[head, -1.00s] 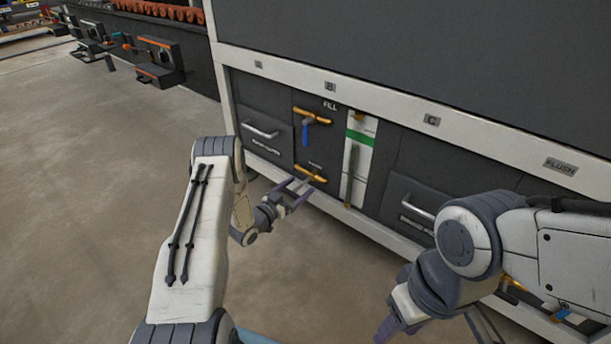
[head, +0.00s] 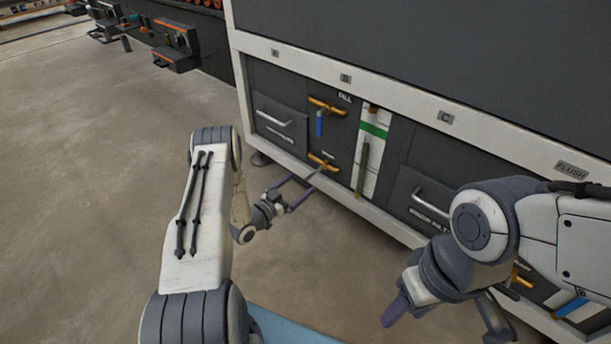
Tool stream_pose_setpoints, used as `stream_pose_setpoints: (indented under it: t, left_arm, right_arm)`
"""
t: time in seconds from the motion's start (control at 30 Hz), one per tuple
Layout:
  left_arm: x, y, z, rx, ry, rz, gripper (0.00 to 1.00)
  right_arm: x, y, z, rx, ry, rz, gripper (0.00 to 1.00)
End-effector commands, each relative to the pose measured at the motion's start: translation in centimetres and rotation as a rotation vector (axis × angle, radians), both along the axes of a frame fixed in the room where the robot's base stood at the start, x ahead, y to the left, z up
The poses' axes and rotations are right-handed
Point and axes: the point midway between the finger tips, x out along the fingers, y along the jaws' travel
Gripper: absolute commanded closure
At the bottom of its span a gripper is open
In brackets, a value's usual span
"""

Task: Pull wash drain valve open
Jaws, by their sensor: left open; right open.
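The washer's lower front panel under tag B holds two yellow valve fittings. The upper one (head: 326,105), under the word FILL, has a blue lever (head: 320,124) hanging down. The lower yellow fitting (head: 323,161) has a small label above it, too small to read, and appears to be the drain valve; its lever is hard to make out. My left gripper (head: 304,179) is open, its fingers pointing toward this lower fitting from just in front and below. I cannot tell whether they touch it. My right gripper (head: 443,318) is open and empty at the lower right, away from the valves.
A drawer handle (head: 274,119) is left of the valves, and another (head: 430,204) is to the right. A gauge strip with a green band (head: 374,131) stands right beside the valves. The washer's white lower rail (head: 345,204) runs beneath. The floor at left is clear.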

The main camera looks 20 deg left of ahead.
Motion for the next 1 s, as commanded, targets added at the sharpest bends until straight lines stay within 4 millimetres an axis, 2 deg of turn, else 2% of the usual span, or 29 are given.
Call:
stream_pose_setpoints:
  t: [0.03,0.1,0.2,0.37,1.0]
  left_arm:
    - [-1.2,0.5,0.5,-0.005,0.005,0.006,0.0]
    - [-2.5,1.0,0.4,-0.004,0.005,0.006,0.0]
    - [-4.0,1.6,0.3,-0.004,0.004,0.006,0.0]
    - [-5.5,2.0,0.1,-0.002,0.003,0.003,0.0]
    - [-5.8,2.1,0.0,-0.002,0.002,0.002,0.0]
  right_arm:
    - [0.0,0.0,1.2,0.0,0.0,0.0,0.5]
    - [0.0,0.0,1.8,0.0,0.0,0.0,0.5]
    - [0.0,0.0,2.5,0.0,0.0,0.0,0.5]
    - [0.0,0.0,3.1,0.0,0.0,0.0,0.5]
    - [0.0,0.0,3.0,0.0,0.0,0.0,0.5]
